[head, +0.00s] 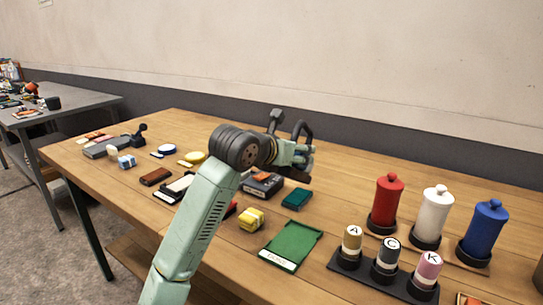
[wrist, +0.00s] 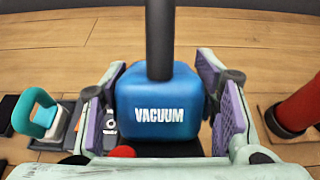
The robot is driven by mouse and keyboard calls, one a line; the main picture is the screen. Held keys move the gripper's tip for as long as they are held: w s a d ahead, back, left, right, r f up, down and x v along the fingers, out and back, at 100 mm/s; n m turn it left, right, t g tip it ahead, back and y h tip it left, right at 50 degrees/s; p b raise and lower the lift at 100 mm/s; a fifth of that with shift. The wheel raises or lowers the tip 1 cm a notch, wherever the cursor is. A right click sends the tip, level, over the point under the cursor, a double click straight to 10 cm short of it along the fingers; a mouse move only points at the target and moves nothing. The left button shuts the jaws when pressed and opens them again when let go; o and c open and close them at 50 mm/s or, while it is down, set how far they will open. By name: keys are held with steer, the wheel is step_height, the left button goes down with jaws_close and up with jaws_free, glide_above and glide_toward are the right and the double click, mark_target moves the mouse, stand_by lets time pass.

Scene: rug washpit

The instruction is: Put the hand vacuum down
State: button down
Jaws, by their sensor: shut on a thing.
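The hand vacuum (wrist: 160,110) is a blue block marked VACUUM with a dark upright tube, in the middle of the wrist view. My gripper (wrist: 163,118) is shut on it, with purple-lined fingers on its left and right sides. In the head view my gripper (head: 300,155) is above the middle of the wooden table (head: 345,215). There the vacuum's blue body is hidden behind my gripper and arm. I cannot tell whether its underside touches anything.
A green tray (head: 290,243) lies bare in front. Red (head: 387,200), white (head: 433,213) and blue (head: 484,228) canisters stand at the right, behind a dark rack (head: 345,262) of lettered bottles. Small items crowd the left. The table's back right strip looks clear.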

steer(key=w+f+p, duration=0.2)
steer(key=w+p, duration=0.1)
steer(key=w, duration=0.4)
steer(key=w+f+p, duration=0.2)
steer(key=w+p, duration=0.1)
steer(key=w, duration=0.4)
steer(key=shift+a+f, duration=0.3)
steer(key=shift+f, duration=0.1)
steer(key=shift+f, duration=0.15)
steer(key=c, duration=0.6)
jaws_free()
